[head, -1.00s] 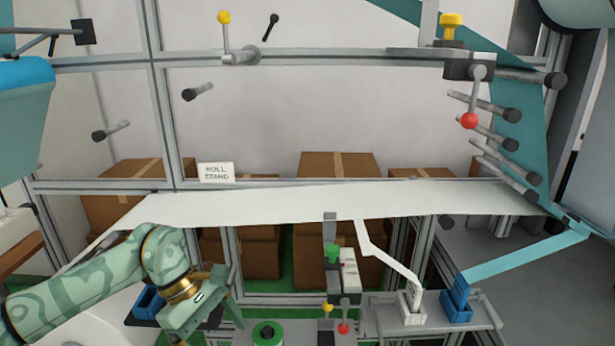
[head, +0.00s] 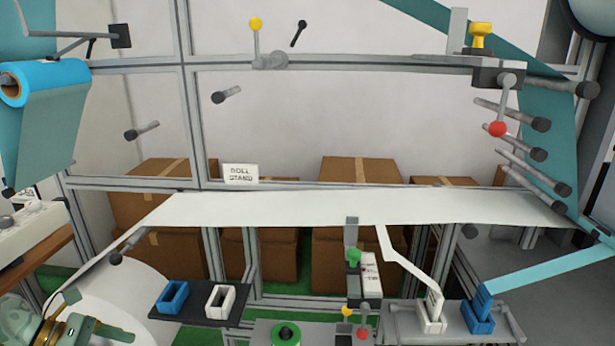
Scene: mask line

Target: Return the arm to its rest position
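My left arm, patterned in green, shows at the bottom left corner. Its gripper (head: 108,332), beyond a gold wrist ring, is low and partly cut off by the lower edge. It is clear of the dark tray (head: 200,313) to its right, which bears a blue clip-like block (head: 173,296) and a white one (head: 220,300). I see nothing held, but the fingers are too cropped to judge their opening. My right gripper is not in view.
A white web (head: 320,208) spans the machine frame. White and blue strips run to a white holder (head: 432,314) and a blue holder (head: 480,313) at right. A white roll (head: 125,290) is behind my gripper. A green knob (head: 286,332) stands at bottom centre.

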